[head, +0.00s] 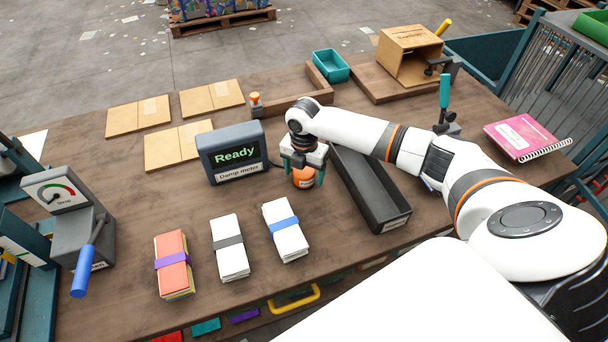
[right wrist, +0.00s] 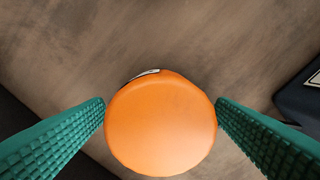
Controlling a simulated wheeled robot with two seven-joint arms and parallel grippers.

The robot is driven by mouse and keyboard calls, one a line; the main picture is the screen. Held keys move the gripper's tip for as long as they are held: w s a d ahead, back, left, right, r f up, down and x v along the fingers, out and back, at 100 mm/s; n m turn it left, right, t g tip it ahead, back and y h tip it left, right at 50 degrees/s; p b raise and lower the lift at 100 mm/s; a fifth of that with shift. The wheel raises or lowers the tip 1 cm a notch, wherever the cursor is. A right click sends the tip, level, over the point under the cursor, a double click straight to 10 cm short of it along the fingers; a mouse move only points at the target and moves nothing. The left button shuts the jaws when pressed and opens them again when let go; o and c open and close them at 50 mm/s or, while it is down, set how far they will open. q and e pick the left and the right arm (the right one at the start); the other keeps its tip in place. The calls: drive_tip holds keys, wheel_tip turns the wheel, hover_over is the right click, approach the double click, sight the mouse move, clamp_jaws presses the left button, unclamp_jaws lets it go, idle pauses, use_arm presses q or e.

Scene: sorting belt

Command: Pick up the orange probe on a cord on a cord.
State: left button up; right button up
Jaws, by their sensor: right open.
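The orange probe (head: 304,178) stands on the table beside the damp meter (head: 232,152), whose screen reads "Ready". A dark cord shows between the meter and the probe. My right gripper (head: 304,172) is over the probe, pointing down. In the right wrist view the probe's round orange top (right wrist: 160,124) sits between the two green ridged fingers of my right gripper (right wrist: 160,115). The fingers are open, one on each side and very close to it; I cannot tell whether they touch it. My left gripper is not in view.
A long black tray (head: 370,190) lies just right of the probe. Several banded bundles, including a white one with a blue band (head: 286,230), lie in front. Flat cardboard pieces (head: 178,145) lie behind the meter. A gauge device (head: 62,200) stands at the left.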

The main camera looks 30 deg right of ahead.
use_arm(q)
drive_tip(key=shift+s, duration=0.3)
use_arm(e)
drive_tip(key=c, duration=1.1)
drive_tip(key=shift+r, duration=0.1)
drive_tip(key=shift+c, duration=0.2)
